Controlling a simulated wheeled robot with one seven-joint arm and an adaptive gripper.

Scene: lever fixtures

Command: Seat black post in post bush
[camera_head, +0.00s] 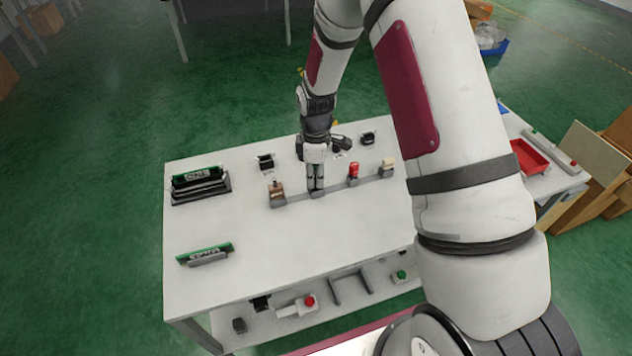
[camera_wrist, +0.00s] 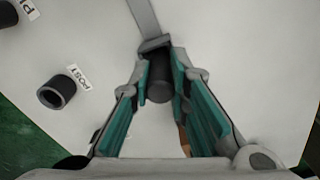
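The black post (camera_wrist: 158,84) stands in a grey holder on the rail and lies between the teal finger pads of my gripper (camera_wrist: 160,76). Both pads look flush against its sides. In the head view my gripper (camera_head: 316,178) points straight down at the rail, hiding the post. The post bush (camera_wrist: 57,93) is a short black hollow cylinder beside a "POST" label, to the left in the wrist view, apart from the gripper. Its opening looks empty. It seems to be the black fixture (camera_head: 265,161) at the back left of the table in the head view.
The grey rail (camera_head: 345,187) also carries a brown block (camera_head: 277,190), a red piece (camera_head: 353,172) and a tan block (camera_head: 389,166). Another black socket (camera_head: 367,138) is behind it. Green boards (camera_head: 198,178) stand at the left. The white table's front middle is clear.

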